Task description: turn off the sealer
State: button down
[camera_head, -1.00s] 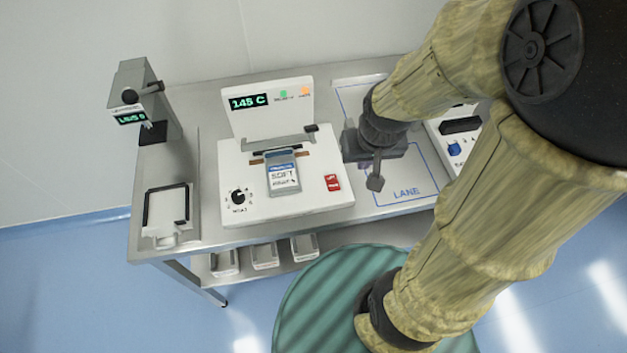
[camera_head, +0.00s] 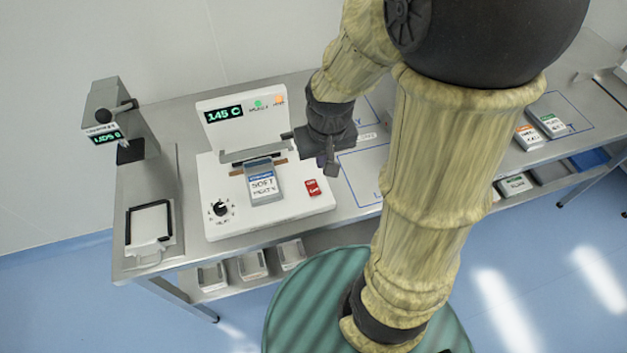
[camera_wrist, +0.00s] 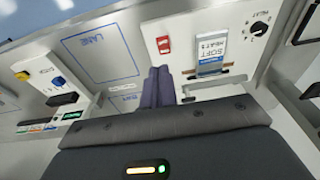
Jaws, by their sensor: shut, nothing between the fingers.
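The sealer (camera_head: 290,212) is a white machine on the steel table, with a raised back panel whose green display reads 145 C. A red rocker switch (camera_head: 312,187) sits on its right front; it also shows in the wrist view (camera_wrist: 164,45). A black dial (camera_head: 220,209) is at its left front. A pouch labelled SOFT (camera_head: 263,186) lies in the sealing slot. My gripper (camera_head: 331,168) is shut and empty, above and behind the red switch, near the sealer's right edge. In the wrist view its fingers (camera_wrist: 158,72) point toward the switch, apparently apart from it.
A device with a green display (camera_head: 105,134) stands at the left, beside a small framed tray (camera_head: 150,222). Small bins (camera_head: 252,264) sit on the lower shelf. In the wrist view, a box with a blue knob (camera_wrist: 57,82) stands beyond the blue LANE outline (camera_wrist: 100,52).

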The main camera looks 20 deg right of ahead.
jog(key=w+f+g, duration=0.4)
jog(key=w, duration=0.5)
jog(key=shift+w+f+p, duration=0.15)
jog(key=shift+f+p, duration=0.1)
jog(key=shift+p, duration=0.15)
jog(key=p, duration=0.5)
send_near(313, 189)
jog(key=x, duration=0.7)
jog(key=shift+d+r, duration=0.1)
jog(key=shift+d, duration=0.05)
jog(key=shift+b, duration=0.5)
